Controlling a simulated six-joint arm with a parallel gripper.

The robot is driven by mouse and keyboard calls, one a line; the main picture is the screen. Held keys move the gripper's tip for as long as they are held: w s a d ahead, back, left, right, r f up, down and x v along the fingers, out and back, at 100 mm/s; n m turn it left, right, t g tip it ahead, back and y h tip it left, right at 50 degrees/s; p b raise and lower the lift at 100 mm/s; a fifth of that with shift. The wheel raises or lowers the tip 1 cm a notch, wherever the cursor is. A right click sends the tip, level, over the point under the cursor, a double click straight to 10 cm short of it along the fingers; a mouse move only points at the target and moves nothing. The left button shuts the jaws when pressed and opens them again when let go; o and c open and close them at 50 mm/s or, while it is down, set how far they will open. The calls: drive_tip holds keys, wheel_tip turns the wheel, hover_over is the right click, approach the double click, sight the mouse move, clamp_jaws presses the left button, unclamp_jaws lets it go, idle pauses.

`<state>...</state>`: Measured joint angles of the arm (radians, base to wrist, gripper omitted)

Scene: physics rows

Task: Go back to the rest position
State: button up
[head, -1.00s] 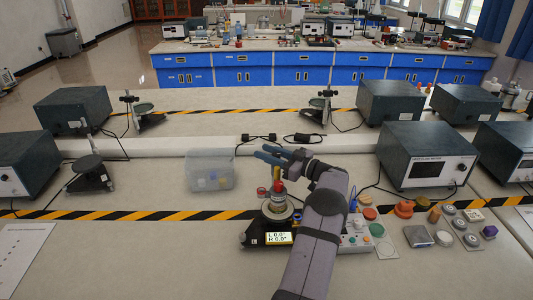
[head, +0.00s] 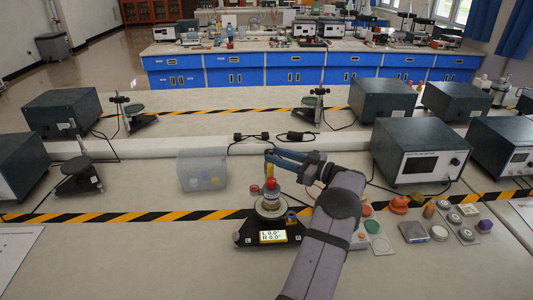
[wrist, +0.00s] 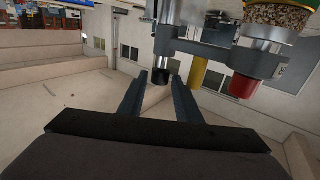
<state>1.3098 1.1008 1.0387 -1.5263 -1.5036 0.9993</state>
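My gripper (head: 268,158) has blue fingers and is held above and just behind a small instrument with a black base (head: 248,235), whose lit display (head: 273,237) reads L 0.0°, R 0.0°. A red cap (wrist: 243,86) and a yellow cylinder (wrist: 199,72) show beyond and to the right of the fingers there.
A clear plastic box (head: 203,172) with small items stands left of the instrument. Several coloured pieces, including an orange one (head: 400,204), lie to the right. A dark meter box (head: 420,155) stands behind them. The front left bench is mostly bare.

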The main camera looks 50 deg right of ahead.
drive_tip(key=shift+r, duration=0.1)
drive_tip(key=w+a+r+m+h+p, duration=0.1)
drive_tip(key=w+a+r+h, duration=0.15)
drive_tip(key=w, duration=0.35)
drive_tip(key=w+a+r+m+h+p, duration=0.1)
drive_tip(key=w+r+h, duration=0.25)
drive_tip(key=w, duration=0.35)
drive_tip(key=w+a+f+m+g+h, duration=0.1)
drive_tip(key=w+a+g, duration=0.1)
drive_tip(key=a, duration=0.4)
drive_tip(key=w+a+m+g+h, duration=0.1)
drive_tip(key=a+m+g, duration=0.15)
drive_tip(key=a, duration=0.35)
drive_tip(key=s+a+f+n+g+y+p, duration=0.1)
drive_tip(key=s+a+f+g, duration=0.3)
drive_tip(key=a, duration=0.5)
drive_tip(key=s+a+f+g+y+p, duration=0.15)
drive_tip(key=s+a+f, duration=0.25)
drive_tip(key=s+a, duration=0.4)
drive_tip(key=s+a+f+n+g+y, duration=0.1)
drive_tip(key=s+a+g, duration=0.3)
drive_tip(key=s+a, duration=0.4)
drive_tip(key=s+a+f+n+g+y, duration=0.1)
drive_tip(key=s+a+f+g, duration=0.2)
drive_tip(key=s+a, duration=0.5)
drive_tip(key=s+f, duration=0.1)
drive_tip(key=s, duration=0.4)
drive_tip(key=shift+a+f+g, duration=0.15)
drive_tip(key=shift+a+g, duration=0.15)
drive_tip(key=shift+g, duration=0.1)
